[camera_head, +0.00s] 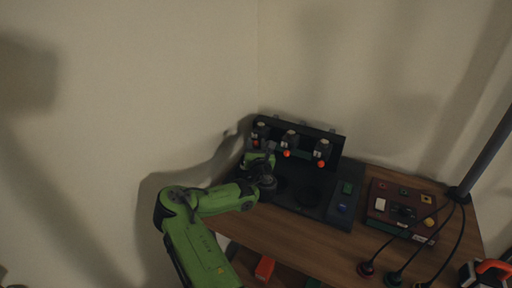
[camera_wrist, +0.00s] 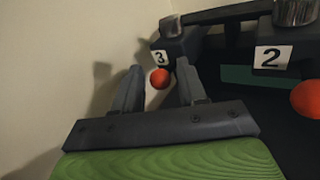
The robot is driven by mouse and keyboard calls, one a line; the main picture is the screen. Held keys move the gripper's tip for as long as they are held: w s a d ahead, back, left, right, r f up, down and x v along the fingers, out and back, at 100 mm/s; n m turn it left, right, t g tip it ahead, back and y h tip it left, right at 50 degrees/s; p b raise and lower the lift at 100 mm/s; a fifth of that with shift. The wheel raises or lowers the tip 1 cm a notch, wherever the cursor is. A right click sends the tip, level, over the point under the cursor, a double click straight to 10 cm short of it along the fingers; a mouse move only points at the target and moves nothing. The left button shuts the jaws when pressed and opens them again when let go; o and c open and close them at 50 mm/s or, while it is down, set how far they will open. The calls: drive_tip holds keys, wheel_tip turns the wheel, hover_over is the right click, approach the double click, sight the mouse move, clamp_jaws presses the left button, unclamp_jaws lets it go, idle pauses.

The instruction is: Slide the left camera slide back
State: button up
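The left camera slide (camera_head: 260,132) is the leftmost of three dark units on the black rack at the back of the table. In the wrist view it is a dark block (camera_wrist: 178,45) with a white label "3" and a small orange ball knob (camera_wrist: 160,78) below it. My gripper (camera_wrist: 159,68) is open, with one finger on each side of the knob in the picture. A gap shows between the knob and each finger. I cannot tell whether the knob is between the fingertips or just beyond them. My gripper (camera_head: 259,154) partly hides this slide in the head view.
The middle slide (camera_head: 290,140), labelled "2" in the wrist view, and the right slide (camera_head: 322,150) each have an orange knob. A dark red control box (camera_head: 404,212) stands at the right, with cables (camera_head: 440,235) beside it. A wall is close on the left.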

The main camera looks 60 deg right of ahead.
drive_tip(key=shift+o, duration=0.5)
drive_tip(key=shift+f, duration=0.1)
drive_tip(key=shift+s, duration=0.1)
drive_tip(key=shift+s+a, duration=0.25)
drive_tip(key=shift+a, duration=0.05)
drive_tip(key=b+v, duration=0.6)
drive_tip(key=v, duration=0.9)
drive_tip(key=shift+w, duration=0.1)
